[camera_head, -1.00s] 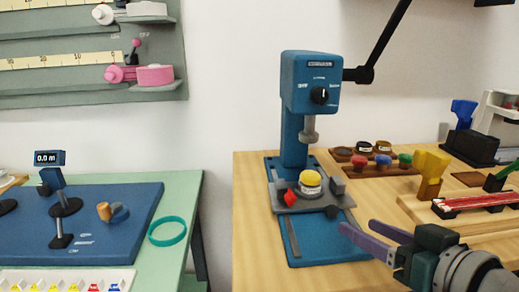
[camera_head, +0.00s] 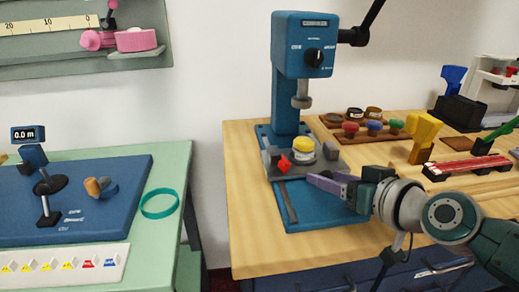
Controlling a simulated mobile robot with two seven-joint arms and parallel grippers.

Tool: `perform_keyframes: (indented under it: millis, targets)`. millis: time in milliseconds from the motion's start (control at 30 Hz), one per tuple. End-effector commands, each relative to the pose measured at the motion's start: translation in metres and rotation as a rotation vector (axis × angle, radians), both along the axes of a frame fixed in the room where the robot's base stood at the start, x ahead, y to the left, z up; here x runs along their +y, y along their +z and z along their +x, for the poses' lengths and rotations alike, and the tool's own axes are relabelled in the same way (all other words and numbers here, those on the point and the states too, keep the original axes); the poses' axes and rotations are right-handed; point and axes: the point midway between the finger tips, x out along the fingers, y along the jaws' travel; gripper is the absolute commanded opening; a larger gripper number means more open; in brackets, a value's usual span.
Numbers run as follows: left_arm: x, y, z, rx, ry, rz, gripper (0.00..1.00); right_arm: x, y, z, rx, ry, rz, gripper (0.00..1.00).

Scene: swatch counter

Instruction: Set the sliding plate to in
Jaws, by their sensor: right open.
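A blue press (camera_head: 303,45) stands on the wooden table, with a dial on its head and a grey spindle pointing down. On its blue base (camera_head: 315,217) lies the grey sliding plate (camera_head: 322,164), below the spindle. The plate carries a yellow-topped jar (camera_head: 303,146) and a red piece (camera_head: 284,162). My right gripper (camera_head: 317,180) is open, its lilac fingers over the base just in front of the plate. It hides part of the plate's front edge; I cannot tell whether it touches. My left gripper is not in view.
Behind to the right are a rack of colored knobs (camera_head: 351,128), a yellow block (camera_head: 424,132) and a red tray (camera_head: 466,167). A green table (camera_head: 180,165) stands at left, with a gap before the wooden table (camera_head: 243,200). The press's dark lever (camera_head: 357,36) reaches up right.

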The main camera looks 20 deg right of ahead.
Motion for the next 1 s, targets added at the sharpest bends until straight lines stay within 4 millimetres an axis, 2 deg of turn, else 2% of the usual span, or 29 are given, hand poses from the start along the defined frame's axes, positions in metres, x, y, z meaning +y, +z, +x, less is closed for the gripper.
perform_keyframes:
  millis: [233, 767, 1000]
  targets:
    - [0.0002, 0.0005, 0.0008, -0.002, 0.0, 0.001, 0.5, 0.0002, -0.0003, 0.0005, 0.001, 0.0, 0.0, 0.61]
    - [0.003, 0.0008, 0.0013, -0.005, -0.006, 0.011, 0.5, 0.0002, -0.0001, 0.0004, 0.0, 0.0, 0.001, 0.02]
    - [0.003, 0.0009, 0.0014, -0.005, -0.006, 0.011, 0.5, 0.0002, -0.0001, 0.0004, 0.0, 0.0, 0.001, 0.0]
